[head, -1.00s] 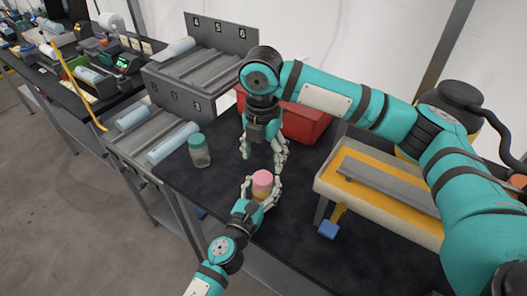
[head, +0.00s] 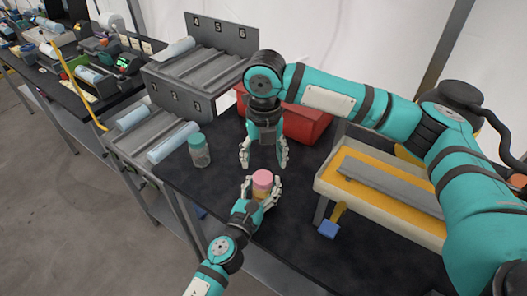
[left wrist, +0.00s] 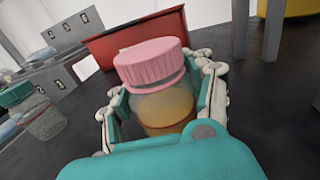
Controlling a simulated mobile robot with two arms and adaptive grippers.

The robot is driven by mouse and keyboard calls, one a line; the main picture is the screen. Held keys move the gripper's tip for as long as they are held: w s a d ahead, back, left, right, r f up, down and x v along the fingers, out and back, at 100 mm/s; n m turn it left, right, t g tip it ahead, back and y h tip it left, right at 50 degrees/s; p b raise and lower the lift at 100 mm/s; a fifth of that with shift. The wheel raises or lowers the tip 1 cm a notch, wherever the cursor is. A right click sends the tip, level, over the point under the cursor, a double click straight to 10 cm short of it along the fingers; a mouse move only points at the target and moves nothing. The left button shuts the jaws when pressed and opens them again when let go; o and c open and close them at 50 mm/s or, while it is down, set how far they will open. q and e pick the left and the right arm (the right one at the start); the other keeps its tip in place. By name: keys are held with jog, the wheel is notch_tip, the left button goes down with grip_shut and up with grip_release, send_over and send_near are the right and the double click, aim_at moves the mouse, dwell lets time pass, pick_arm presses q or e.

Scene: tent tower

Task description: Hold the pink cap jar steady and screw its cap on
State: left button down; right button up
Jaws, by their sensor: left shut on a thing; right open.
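The pink cap jar (head: 262,190) stands on the dark table, with amber contents in its clear body. Its pink cap (left wrist: 152,62) sits on top of the jar and looks slightly tilted in the left wrist view; I cannot tell whether it is threaded. My left gripper (head: 262,188) is shut on the jar's body, fingers on both sides, and it also shows in the left wrist view (left wrist: 165,105). My right gripper (head: 264,160) is open and empty, pointing down, above and behind the cap and apart from it.
A green-capped jar (head: 199,150) stands to the left on the table. A red bin (head: 305,122) is behind my right gripper. A cream tray with a yellow inside (head: 345,195) is at the right. Numbered grey racks (head: 175,95) are at the back left.

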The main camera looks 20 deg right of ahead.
aim_at(263, 178)
notch_tip(263, 178, down, 7)
jog(key=shift+r, duration=0.2)
jog(key=shift+c, duration=0.2)
jog(key=c, duration=1.2)
jog(key=m, duration=1)
jog(key=shift+f+m, duration=0.1)
jog(key=shift+m, duration=0.3)
jog(key=m, duration=0.4)
jog(key=shift+m, duration=0.3)
jog(key=m, duration=0.4)
